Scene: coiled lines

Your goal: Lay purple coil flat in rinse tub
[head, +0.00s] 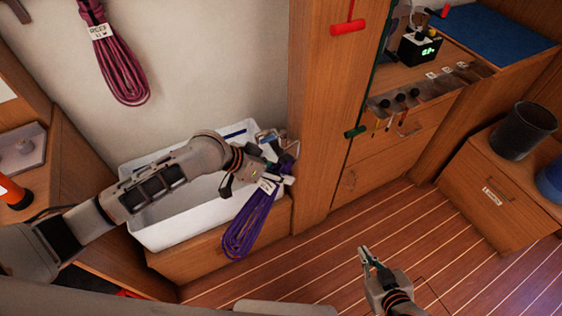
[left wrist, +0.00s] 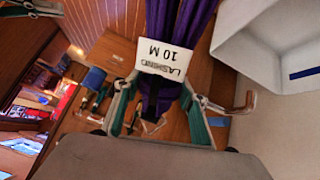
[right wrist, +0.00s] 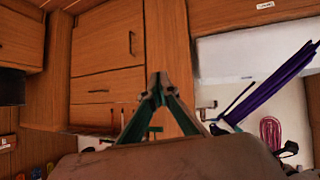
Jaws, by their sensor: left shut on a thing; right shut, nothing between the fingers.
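The purple coil (head: 250,222) hangs from my left gripper (head: 272,182), which is shut on its upper end near a white tag. In the left wrist view the purple coil (left wrist: 180,35) runs up between the fingers, and its tag reads "LASHING 10 M". The coil hangs at the right front of the white rinse tub (head: 168,236), outside its rim as far as the head view shows. My left arm crosses over the tub and hides part of it. My right gripper (head: 368,258) is shut and empty, above the floor at the lower middle.
A maroon coil (head: 118,55) hangs on the wall above the tub. A wooden post (head: 325,120) stands right of the tub. Drawers (head: 385,150), a dark bin (head: 523,130) and a lit clock (head: 420,50) are further right. The striped floor (head: 440,225) is clear.

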